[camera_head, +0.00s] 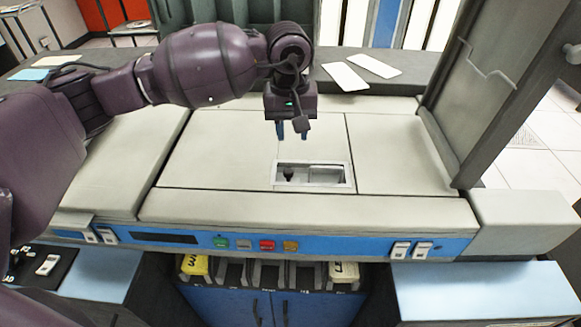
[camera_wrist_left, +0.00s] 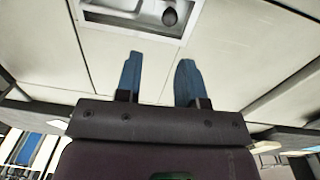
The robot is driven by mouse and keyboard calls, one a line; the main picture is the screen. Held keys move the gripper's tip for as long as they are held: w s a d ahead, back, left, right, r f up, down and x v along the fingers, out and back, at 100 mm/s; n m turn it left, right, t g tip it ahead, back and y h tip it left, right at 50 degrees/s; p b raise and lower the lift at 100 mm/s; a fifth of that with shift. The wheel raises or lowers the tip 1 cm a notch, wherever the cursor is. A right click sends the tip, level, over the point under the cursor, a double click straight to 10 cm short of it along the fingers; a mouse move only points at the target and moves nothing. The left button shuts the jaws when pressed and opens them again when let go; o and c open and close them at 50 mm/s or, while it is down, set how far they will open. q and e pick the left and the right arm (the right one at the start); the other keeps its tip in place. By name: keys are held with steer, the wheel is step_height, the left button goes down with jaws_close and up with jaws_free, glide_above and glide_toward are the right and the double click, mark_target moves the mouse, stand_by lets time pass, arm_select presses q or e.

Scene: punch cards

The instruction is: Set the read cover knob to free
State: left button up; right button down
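A dark knob (camera_head: 289,173) sits at the left end of a recessed silver-framed panel (camera_head: 313,186) in the top of the beige machine. The knob also shows in the left wrist view (camera_wrist_left: 170,17), at the top, inside the recess. My left gripper (camera_head: 292,134) hangs above the machine top, behind the recess and pointing down. Its two blue fingers (camera_wrist_left: 157,80) are apart with nothing between them, and they do not touch the knob. Any marking of the knob's positions is too small to read. My right gripper is not in view.
A tall dark-framed panel (camera_head: 495,90) stands at the machine's right end. White cards (camera_head: 345,76) lie on the ledge behind. The front edge has coloured buttons (camera_head: 266,245) and white switches (camera_head: 411,249). The machine top around the recess is clear.

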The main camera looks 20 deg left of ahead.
mark_target(288, 170)
arm_select(q)
steer(key=shift+y, duration=0.3)
steer(key=f, duration=1.1)
steer(key=shift+s+a+b, duration=0.25)
steer(key=shift+a+b, duration=0.1)
steer(key=shift+b, duration=0.05)
steer(key=shift+c, duration=0.2)
jaws_close()
